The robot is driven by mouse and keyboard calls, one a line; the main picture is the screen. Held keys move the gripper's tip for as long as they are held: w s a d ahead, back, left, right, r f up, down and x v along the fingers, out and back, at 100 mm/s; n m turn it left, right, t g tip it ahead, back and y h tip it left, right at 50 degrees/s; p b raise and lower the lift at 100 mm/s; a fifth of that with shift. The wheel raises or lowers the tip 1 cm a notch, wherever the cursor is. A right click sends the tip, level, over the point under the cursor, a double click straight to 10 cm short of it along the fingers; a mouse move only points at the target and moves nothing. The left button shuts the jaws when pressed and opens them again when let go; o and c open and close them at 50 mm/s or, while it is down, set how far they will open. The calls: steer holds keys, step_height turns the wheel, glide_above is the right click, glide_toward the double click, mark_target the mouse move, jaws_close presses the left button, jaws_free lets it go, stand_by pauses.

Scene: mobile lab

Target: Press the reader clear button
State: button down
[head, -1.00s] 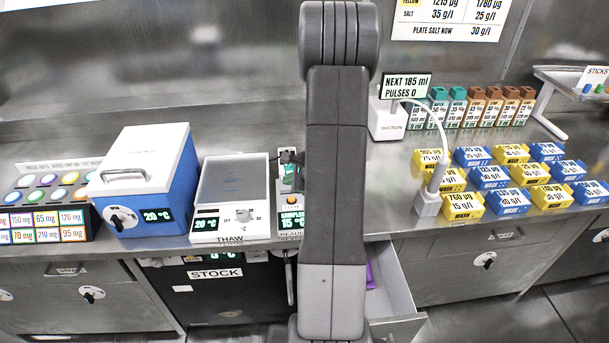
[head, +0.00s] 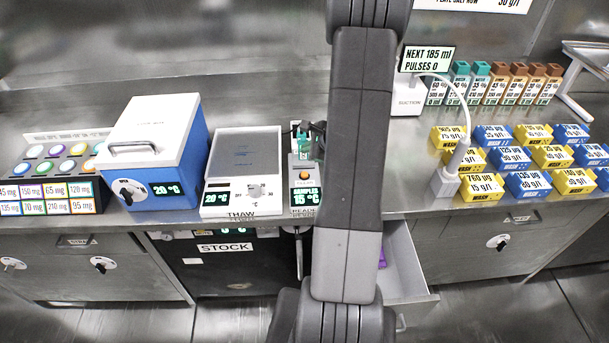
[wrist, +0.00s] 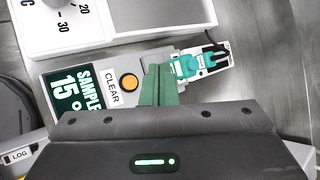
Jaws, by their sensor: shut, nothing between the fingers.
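The reader (head: 305,198) is a narrow white unit with a lit green display and an orange clear button (head: 304,174), just left of my arm in the head view. In the wrist view the reader (wrist: 98,66) shows its "SAMPLE 15" display and the round orange clear button (wrist: 129,82) beside the word CLEAR. My gripper (wrist: 161,70) has its green fingers together, with nothing between them. The fingertips appear just right of the button in the wrist view, near a teal piece (wrist: 195,65) at the reader's end. Their height above the reader is unclear.
A white thaw plate (head: 243,170) stands left of the reader, then a blue-and-white box (head: 155,150). A drawer (head: 405,270) stands open below the bench. A suction unit (head: 408,95) and yellow and blue wash blocks (head: 530,155) are on the right.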

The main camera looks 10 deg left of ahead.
mark_target(307, 175)
step_height(307, 175, down, 7)
steer(key=b, duration=0.5)
steer(key=shift+f, duration=0.1)
steer(key=shift+f+b, duration=0.35)
steer(key=shift+b, duration=0.05)
stand_by(1.4)
steer(key=shift+f+b, duration=0.35)
steer(key=shift+b, duration=0.2)
steer(key=shift+f+b, duration=0.55)
steer(key=shift+b, duration=0.05)
stand_by(0.5)
steer(key=shift+r, duration=0.15)
steer(key=shift+r+p, duration=0.6)
steer(key=shift+r, duration=0.2)
steer(key=shift+r+p, duration=1.85)
steer(key=shift+r, duration=0.7)
